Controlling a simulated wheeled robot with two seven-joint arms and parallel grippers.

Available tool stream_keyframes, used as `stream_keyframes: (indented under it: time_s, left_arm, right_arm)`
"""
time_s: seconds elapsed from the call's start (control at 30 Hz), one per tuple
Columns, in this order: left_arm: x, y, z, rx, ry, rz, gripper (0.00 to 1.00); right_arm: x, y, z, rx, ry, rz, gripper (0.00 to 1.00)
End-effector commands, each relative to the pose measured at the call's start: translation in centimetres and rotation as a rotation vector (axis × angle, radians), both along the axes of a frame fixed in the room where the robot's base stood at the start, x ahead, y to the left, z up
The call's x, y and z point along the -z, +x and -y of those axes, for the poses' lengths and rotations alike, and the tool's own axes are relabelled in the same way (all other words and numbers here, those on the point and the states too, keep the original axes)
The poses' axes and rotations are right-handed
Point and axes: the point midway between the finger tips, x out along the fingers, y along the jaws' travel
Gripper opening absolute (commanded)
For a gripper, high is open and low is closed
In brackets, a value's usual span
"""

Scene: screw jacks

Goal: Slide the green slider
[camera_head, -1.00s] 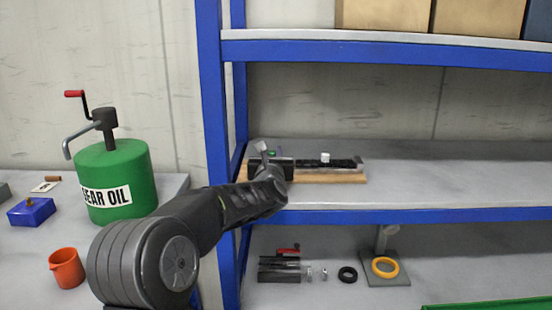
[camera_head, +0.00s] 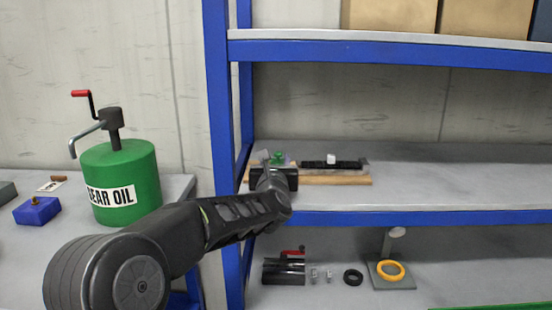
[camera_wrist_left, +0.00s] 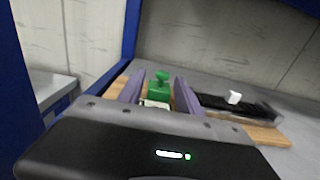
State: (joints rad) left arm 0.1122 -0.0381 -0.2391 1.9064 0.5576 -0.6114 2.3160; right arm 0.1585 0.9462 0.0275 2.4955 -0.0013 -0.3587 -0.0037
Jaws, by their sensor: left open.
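The green slider (camera_head: 278,157) sits near the left end of a wooden board (camera_head: 335,181) on the middle shelf. In the left wrist view the green slider (camera_wrist_left: 160,85) shows between the two purple fingers of my open left gripper (camera_wrist_left: 158,94). I cannot tell if the fingers touch it. In the head view my left gripper (camera_head: 268,160) is in front of the slider and hides its lower part and track. A white slider (camera_head: 331,159) sits on a black rail (camera_head: 348,165) to the right. My right gripper is not in view.
A blue shelf post (camera_head: 221,150) stands close left of the gripper. A blue upper shelf edge (camera_head: 390,51) runs above. The middle shelf right of the board is free. A green gear oil drum (camera_head: 120,170) stands on the left table.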

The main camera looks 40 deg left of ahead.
Motion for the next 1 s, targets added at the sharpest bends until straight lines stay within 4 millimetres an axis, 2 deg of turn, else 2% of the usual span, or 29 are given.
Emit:
stream_keyframes:
  time_s: [0.1, 0.23, 1.0]
  left_arm:
    - [0.0, -1.5, 1.1, 0.000, 0.000, 0.003, 0.41]
    - [0.0, -2.2, 1.8, 0.000, 0.000, 0.000, 0.41]
    - [0.0, -2.3, 1.9, -0.001, 0.001, -0.001, 0.41]
  right_arm:
    - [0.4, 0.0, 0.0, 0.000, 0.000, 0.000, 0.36]
    - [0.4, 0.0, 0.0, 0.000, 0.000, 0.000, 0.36]
    - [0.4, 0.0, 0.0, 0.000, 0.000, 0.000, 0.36]
